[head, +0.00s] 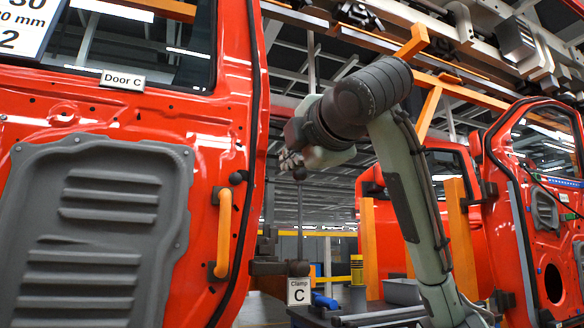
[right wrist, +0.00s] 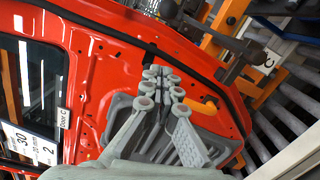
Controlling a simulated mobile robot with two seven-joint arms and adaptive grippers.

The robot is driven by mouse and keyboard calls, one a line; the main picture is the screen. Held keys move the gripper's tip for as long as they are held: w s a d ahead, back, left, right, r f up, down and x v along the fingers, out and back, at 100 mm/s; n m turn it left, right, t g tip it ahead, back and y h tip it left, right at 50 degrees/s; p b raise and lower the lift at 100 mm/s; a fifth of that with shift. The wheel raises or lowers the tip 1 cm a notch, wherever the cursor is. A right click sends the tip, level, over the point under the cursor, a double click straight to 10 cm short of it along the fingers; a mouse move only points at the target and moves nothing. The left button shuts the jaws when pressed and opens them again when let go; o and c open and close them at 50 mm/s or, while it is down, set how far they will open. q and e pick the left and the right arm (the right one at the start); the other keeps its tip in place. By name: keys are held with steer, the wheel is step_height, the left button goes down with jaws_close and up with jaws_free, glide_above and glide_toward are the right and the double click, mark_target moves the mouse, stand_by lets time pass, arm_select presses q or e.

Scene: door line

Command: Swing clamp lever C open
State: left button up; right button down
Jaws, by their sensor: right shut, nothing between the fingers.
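Clamp lever C (head: 300,222) is a thin grey rod standing upright beside the right edge of red Door C (head: 200,115), with a dark ball knob at its top. The Clamp C label (head: 299,291) sits by its base; it also shows in the right wrist view (right wrist: 263,63). My right gripper (head: 289,160) is shut and empty, close to the knob in the head view; I cannot tell whether they touch. In the right wrist view its fingertips (right wrist: 161,76) are together in front of the door. My left gripper is not in view.
An orange door handle (head: 223,233) and a grey ribbed panel (head: 105,235) are on Door C at left. An orange post (head: 461,240) and another red door (head: 540,190) stand at right. Overhead rails (head: 455,65) run above my arm.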

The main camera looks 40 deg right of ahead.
mark_target(293, 176)
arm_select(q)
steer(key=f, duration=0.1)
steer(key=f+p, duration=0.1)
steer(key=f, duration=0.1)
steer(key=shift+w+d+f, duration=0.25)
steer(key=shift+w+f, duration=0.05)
arm_select(e)
steer(key=w+d, duration=0.6)
steer(key=w, duration=0.3)
steer(key=shift+d+r, duration=0.35)
steer(key=shift+r, duration=0.05)
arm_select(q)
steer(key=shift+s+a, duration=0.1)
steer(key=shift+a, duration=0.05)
arm_select(e)
steer(key=shift+d, duration=0.1)
